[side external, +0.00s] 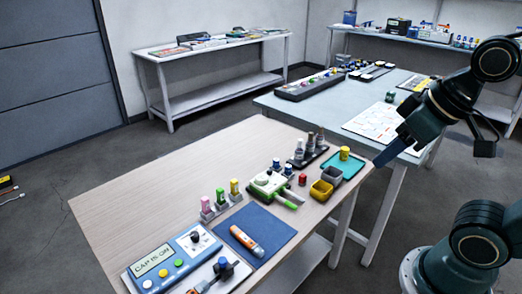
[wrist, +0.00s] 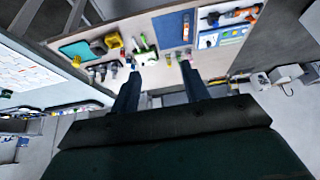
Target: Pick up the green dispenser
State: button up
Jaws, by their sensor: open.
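A small green upright dispenser bottle (side external: 220,196) stands between a pink bottle (side external: 205,204) and a yellow bottle (side external: 234,186) in a grey rack on the wooden table. A white and green device (side external: 268,183) lies farther back; it also shows in the wrist view (wrist: 144,52). I cannot be sure which green item the task names. My gripper (side external: 382,160) is beyond the table's right edge, well apart from both. In the wrist view my gripper (wrist: 160,68) has its two fingers spread and nothing between them. The rack bottles are small and partly blurred there.
A blue mat with an orange tool (side external: 246,242) and a blue panel (side external: 170,262) lie at the near end. Dark bottles (side external: 310,145), yellow and grey bins (side external: 326,183) and a teal tray (side external: 345,165) crowd the far right. The table's left half is clear.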

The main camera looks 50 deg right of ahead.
jog(key=w+r+n+g, duration=0.1)
jog(key=w+r+n, duration=0.35)
jog(key=w, duration=0.75)
jog(key=n+g, duration=0.5)
jog(key=n, duration=0.9)
send_over(220, 188)
notch_tip(220, 188, down, 25)
jog(key=shift+s+f+m, duration=0.1)
jog(key=shift+f+m, duration=0.1)
jog(key=shift+m, duration=0.05)
jog(key=shift+f, duration=0.1)
jog(key=shift+f, duration=4.15)
